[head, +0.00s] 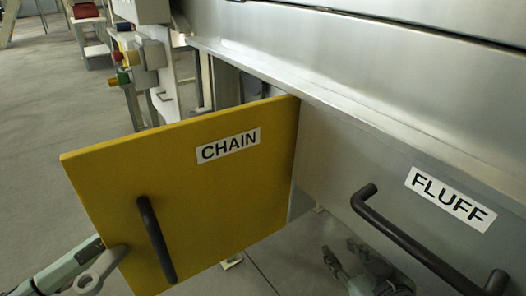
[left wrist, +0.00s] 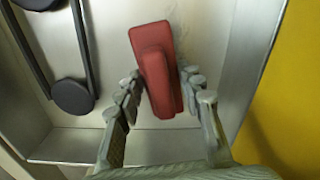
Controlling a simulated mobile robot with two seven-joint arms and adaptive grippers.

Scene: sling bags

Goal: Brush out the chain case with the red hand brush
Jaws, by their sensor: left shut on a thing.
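The yellow door (head: 200,200) marked CHAIN stands open in the head view, with a dark handle (head: 156,240). In the left wrist view I look into the grey metal chain case (left wrist: 150,148). A dark chain or belt (left wrist: 84,45) runs round black wheels (left wrist: 72,96) at its left. My left gripper (left wrist: 165,88) is shut on the red hand brush (left wrist: 155,65), inside the case by its back wall. Dark bristles or dust show faintly beside the brush; I cannot tell which. The door hides this gripper in the head view. My right gripper (head: 341,252) is empty, its fingers apart.
The grey panel marked FLUFF (head: 400,165), with a dark bar handle (head: 420,245), is to the right of the door. In the left wrist view the yellow door (left wrist: 290,110) borders the case at right. Coloured buttons (head: 123,75) stand at the back left. Floor at left is clear.

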